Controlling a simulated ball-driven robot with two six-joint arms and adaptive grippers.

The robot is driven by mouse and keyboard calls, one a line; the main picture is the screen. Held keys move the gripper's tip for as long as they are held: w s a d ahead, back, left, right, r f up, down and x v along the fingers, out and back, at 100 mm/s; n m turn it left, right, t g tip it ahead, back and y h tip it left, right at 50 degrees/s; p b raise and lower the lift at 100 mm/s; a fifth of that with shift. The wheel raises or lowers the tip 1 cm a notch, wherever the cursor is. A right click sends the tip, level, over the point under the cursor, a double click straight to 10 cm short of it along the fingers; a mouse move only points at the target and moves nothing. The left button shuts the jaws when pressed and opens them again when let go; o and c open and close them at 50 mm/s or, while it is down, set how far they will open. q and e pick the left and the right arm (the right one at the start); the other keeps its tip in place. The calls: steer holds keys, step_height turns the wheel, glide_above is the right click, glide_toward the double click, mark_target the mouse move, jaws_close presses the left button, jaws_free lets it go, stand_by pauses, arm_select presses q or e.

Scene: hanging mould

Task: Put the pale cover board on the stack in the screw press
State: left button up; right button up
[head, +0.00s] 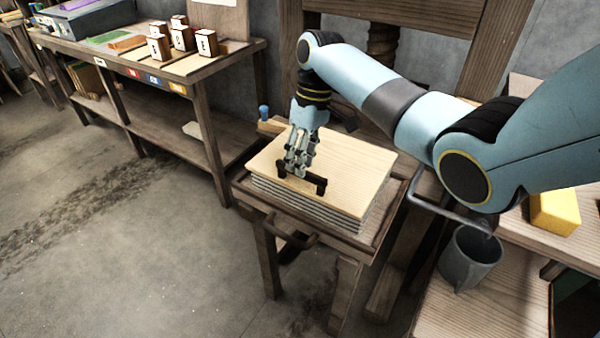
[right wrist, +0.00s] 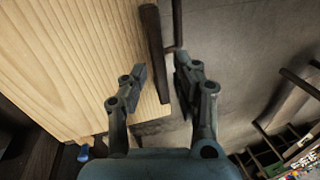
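The pale cover board (head: 350,165) lies flat on top of a stack of grey-white layers (head: 330,213) on the wooden bed of the press. A dark bar handle (head: 318,185) is fixed along its near edge. My right gripper (head: 297,170) is at this handle, pointing down. In the right wrist view the pale board (right wrist: 70,60) fills the left side, and the dark handle (right wrist: 158,70) shows between the two fingertips of the right gripper (right wrist: 160,75). The fingers are apart, with gaps beside the handle. My left gripper is not in view.
The press's wooden frame and screw (head: 382,45) stand behind the stack. A grey mug (head: 468,258) and a yellow block (head: 555,211) sit on surfaces at the right. A workbench (head: 190,78) with numbered blocks is at the back left. The floor at left is open.

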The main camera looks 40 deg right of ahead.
steer(key=v, duration=0.7)
steer(key=shift+r, duration=0.1)
